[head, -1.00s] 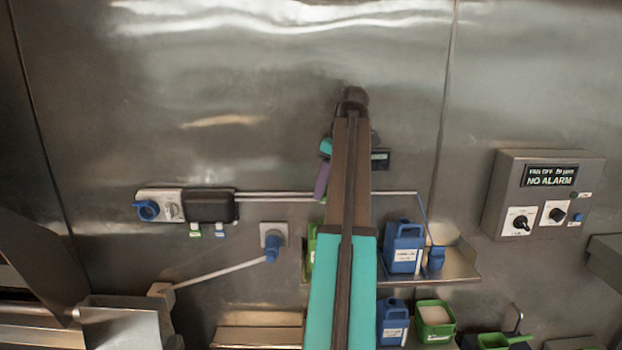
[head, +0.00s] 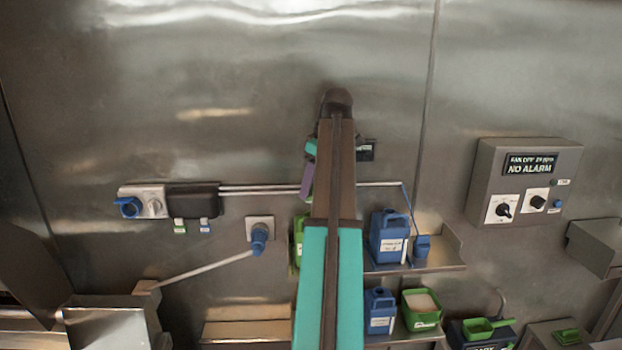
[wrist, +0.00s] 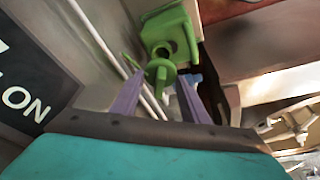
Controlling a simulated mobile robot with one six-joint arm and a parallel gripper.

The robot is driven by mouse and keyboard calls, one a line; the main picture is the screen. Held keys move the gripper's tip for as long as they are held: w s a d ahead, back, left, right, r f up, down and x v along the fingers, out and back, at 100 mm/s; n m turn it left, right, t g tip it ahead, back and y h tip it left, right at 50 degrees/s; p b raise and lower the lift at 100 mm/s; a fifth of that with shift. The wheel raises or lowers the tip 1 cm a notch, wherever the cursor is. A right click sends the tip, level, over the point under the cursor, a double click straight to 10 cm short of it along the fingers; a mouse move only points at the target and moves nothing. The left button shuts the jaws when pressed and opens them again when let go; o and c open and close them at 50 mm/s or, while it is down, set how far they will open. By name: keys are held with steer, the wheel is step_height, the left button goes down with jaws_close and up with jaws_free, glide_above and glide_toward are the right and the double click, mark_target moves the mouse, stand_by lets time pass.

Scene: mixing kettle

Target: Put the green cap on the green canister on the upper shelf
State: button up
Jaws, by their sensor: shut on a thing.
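In the wrist view the green cap (wrist: 161,73) is between the tips of my two purple fingers. My gripper (wrist: 158,82) is shut on it. The green canister (wrist: 184,27) is just beyond the cap, with a dark round opening facing my view; I cannot tell whether cap and canister touch. In the head view a green strip of the canister (head: 298,238) shows at the left end of the upper shelf (head: 440,262). My arm hides the rest of it. One purple finger (head: 307,181) shows left of my arm; the cap is hidden there.
A blue canister (head: 386,246) and a small blue cup (head: 422,246) stand on the upper shelf, right of my arm. Below are another blue canister (head: 379,318) and a green open container (head: 422,312). A rail (head: 260,188) runs along the wall.

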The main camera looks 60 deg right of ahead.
mark_target(311, 194)
steer(key=shift+f, duration=1.5)
steer(key=shift+s+f, duration=0.15)
steer(key=shift+f, duration=0.1)
steer(key=shift+f, duration=1)
stand_by(0.3)
steer(key=o, duration=1.1)
steer(key=o, duration=0.4)
steer(key=shift+s+r, duration=0.1)
steer(key=shift+v, duration=3.4)
